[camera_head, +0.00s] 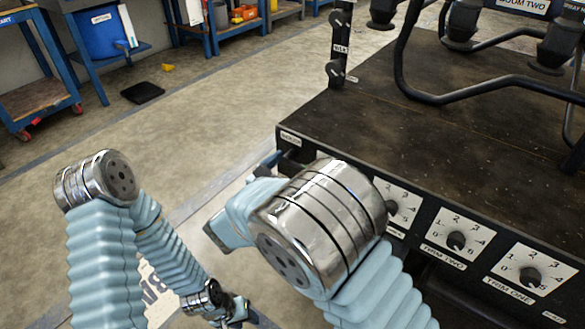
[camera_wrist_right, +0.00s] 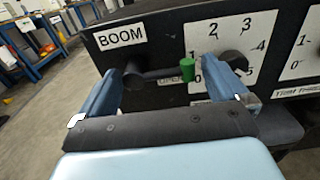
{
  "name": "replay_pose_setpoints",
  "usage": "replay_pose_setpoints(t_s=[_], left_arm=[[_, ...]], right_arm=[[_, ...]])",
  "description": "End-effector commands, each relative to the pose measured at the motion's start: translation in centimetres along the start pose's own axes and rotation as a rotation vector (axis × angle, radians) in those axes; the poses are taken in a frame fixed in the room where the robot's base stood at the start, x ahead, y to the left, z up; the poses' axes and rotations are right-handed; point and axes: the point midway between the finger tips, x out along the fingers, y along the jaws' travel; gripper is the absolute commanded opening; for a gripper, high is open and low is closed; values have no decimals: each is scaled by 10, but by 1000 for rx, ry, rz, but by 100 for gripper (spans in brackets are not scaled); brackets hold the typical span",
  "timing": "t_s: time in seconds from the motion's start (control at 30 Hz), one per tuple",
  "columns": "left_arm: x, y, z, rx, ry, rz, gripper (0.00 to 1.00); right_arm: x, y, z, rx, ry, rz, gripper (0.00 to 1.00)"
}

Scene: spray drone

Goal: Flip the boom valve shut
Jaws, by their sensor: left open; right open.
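The boom valve (camera_wrist_right: 160,73) shows in the right wrist view under the BOOM label (camera_wrist_right: 120,37). Its dark lever lies about level, from a round pivot at the left to a green tip (camera_wrist_right: 187,70) at the right. Lettering beneath it is partly hidden. My right gripper (camera_wrist_right: 165,78) is open, one finger on each side of the lever; I cannot tell whether either touches it. In the head view my right gripper (camera_head: 268,163) is at the panel's left end, and my arm hides the valve. My left gripper (camera_head: 238,314) is open, low and apart from the panel.
Numbered trim dials (camera_head: 457,241) line the panel to the right of the valve. The black console top (camera_head: 400,115) carries bent bars and levers. A black mat (camera_head: 142,92) lies on open floor at the left. Blue carts (camera_head: 35,65) stand behind.

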Motion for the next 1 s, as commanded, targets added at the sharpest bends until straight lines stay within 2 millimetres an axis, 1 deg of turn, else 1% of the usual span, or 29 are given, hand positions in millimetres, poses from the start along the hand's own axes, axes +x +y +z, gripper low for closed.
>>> replay_pose_setpoints(t_s=[0.27, 0.5, 0.57, 0.77, 1.0], left_arm=[[0, 0, 0, 0, 0, 0, 43], [0, 0, 0, 0, 0, 0, 43], [0, 0, 0, 0, 0, 0, 43], [2, -1, 0, 0, 0, 0, 43], [13, -4, 1, 1, -3, 2, 43]], right_arm=[[2, 0, 0, 0, 0, 0, 100], [2, -1, 0, 0, 0, -2, 63], [2, -1, 0, -1, 0, -3, 55], [2, -2, -2, 9, 0, -5, 55], [2, -2, -7, 97, 1, -7, 55]])
